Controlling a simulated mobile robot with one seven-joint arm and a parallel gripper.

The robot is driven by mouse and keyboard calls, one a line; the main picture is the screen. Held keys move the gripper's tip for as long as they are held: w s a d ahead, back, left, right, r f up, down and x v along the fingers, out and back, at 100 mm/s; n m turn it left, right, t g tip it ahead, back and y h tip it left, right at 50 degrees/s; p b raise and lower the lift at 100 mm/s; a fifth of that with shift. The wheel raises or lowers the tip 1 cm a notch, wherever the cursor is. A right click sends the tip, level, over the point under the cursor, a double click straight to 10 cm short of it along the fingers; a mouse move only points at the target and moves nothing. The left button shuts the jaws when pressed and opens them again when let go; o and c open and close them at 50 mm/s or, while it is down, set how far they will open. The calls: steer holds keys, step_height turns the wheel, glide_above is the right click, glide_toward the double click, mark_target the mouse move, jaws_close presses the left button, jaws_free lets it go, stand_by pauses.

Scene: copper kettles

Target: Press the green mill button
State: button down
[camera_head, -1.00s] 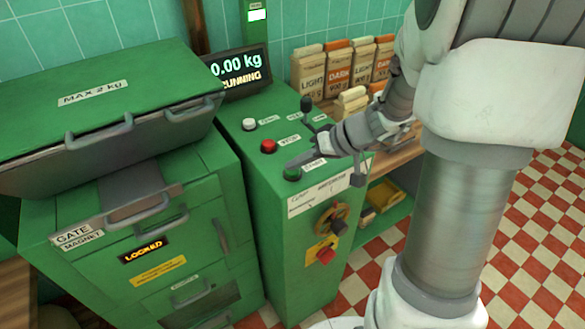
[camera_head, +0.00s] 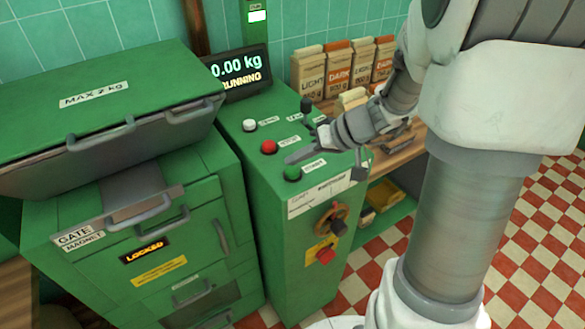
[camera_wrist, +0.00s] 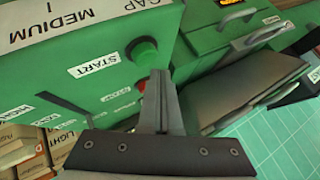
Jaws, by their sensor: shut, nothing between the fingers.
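The green button (camera_head: 292,173) sits on top of the green control cabinet, nearest its front edge, below the red button. In the wrist view the green button (camera_wrist: 145,52) stands beside a START label (camera_wrist: 95,65). My gripper (camera_head: 290,158) is shut and empty. Its fingertips show just above and behind the green button in the head view, and they look apart from it. In the wrist view the shut fingertips (camera_wrist: 158,76) are just below the button in the picture. The display (camera_head: 236,72) reads 0.00 kg and RUNNING.
A red button (camera_head: 269,146) and a white button (camera_head: 249,125) sit farther back on the cabinet top. A black-knobbed lever (camera_head: 306,104) stands near my gripper. A red knob (camera_head: 325,255) is on the cabinet front. Coffee bags (camera_head: 338,68) stand on the shelf behind.

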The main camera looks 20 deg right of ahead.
mark_target(296, 173)
step_height(296, 173, up, 5)
steer(key=shift+f+p, duration=0.1)
steer(key=shift+p, duration=1)
steer(key=shift+s+a+r, duration=0.2)
steer(key=shift+r, duration=0.1)
steer(key=s+r+m+h, duration=0.1)
steer(key=s+r+h, duration=0.2)
steer(key=s, duration=0.6)
steer(key=s+r+h+p, duration=0.1)
steer(key=s+r+h, duration=0.3)
steer(key=s+r, duration=0.3)
steer(key=shift+s+a+m+p, duration=0.2)
steer(key=shift+s+m+p, duration=0.15)
steer(key=shift+s, duration=1.2)
